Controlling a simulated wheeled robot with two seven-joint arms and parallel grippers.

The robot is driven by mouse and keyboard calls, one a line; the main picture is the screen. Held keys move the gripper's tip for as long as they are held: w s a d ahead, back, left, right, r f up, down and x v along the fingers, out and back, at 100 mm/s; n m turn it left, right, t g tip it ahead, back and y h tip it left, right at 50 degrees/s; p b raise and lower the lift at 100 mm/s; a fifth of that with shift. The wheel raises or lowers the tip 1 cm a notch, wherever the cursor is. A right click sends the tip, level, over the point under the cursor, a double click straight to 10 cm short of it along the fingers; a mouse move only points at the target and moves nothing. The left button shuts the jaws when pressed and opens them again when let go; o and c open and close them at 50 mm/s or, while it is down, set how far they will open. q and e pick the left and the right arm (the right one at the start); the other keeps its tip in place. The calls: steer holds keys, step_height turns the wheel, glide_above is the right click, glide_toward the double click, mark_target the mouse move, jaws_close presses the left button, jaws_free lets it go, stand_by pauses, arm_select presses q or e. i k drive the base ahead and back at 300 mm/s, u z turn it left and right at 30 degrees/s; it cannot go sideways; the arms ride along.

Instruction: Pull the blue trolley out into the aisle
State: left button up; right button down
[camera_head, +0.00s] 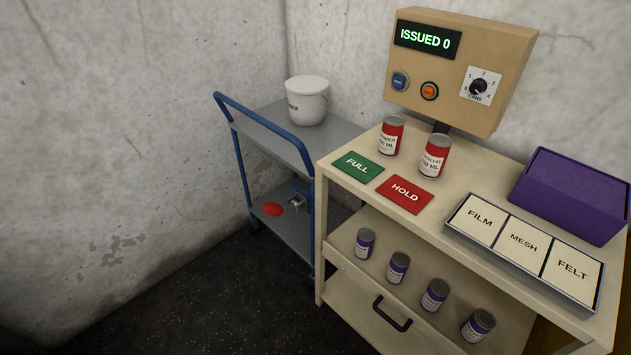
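The blue trolley (238,165) stands in the corner against the concrete walls, left of the beige cabinet. It has a blue tubular push handle (262,122) facing me and grey shelves. The cabinet hides the trolley's right side. Neither of my grippers shows clearly in the view.
The beige cabinet (328,243) stands close on the trolley's right, carrying two red cans, a green FULL card, a red HOLD card, a purple bin (571,195) and a control box (459,70). Several purple cans stand on its lower ledge. The dark floor (215,300) in front is clear.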

mark_target(269, 128)
steer(key=u, duration=1.05)
steer(key=i, duration=0.6)
steer(key=z, duration=2.1)
